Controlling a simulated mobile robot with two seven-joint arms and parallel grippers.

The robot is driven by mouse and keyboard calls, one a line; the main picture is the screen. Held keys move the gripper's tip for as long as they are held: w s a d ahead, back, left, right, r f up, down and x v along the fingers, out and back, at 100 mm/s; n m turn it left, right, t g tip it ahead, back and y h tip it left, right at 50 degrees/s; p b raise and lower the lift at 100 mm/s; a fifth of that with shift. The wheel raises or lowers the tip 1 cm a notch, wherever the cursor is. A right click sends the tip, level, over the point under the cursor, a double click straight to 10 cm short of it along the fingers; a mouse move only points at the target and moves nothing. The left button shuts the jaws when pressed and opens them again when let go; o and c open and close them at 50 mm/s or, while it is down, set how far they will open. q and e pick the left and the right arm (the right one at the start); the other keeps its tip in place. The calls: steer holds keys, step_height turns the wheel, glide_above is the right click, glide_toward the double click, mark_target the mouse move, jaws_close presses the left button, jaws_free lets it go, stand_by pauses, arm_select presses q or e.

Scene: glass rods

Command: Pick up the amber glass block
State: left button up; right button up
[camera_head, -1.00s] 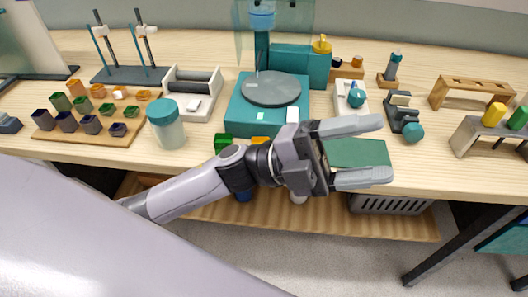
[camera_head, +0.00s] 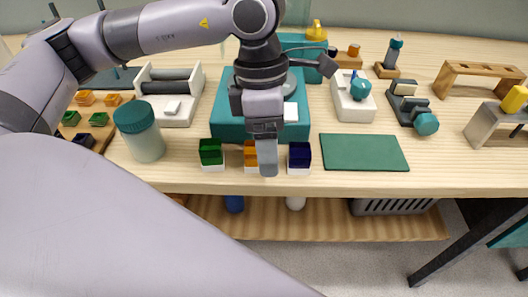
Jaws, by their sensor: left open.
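The amber glass block (camera_head: 250,155) stands on a small white base near the front edge of the table, between a green block (camera_head: 210,152) and a dark blue block (camera_head: 299,156). My left gripper (camera_head: 267,165) points down over the amber block, and its finger hides the block's right part. The gripper is open, but only one finger shows clearly. I cannot tell whether it touches the block. My right gripper is out of view.
A flat green mat (camera_head: 363,152) lies to the right. A jar with a teal lid (camera_head: 140,133) stands to the left. A teal device (camera_head: 228,122) stands right behind the blocks, partly hidden by my arm. The table's front edge is close.

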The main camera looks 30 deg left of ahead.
arm_select(q)
steer(key=shift+t+y, duration=0.5)
steer(key=shift+y, duration=0.4)
steer(key=a, duration=0.1)
steer(key=w+a, duration=0.2)
steer(key=shift+w+a+r, duration=0.15)
steer(key=shift+a+r, duration=0.25)
steer(key=shift+a+f, duration=0.2)
steer(key=shift+f, duration=3.25)
steer(key=c, duration=1.2)
steer(key=shift+r, duration=0.1)
step_height(320, 180, up, 20)
steer(key=shift+p, duration=0.6)
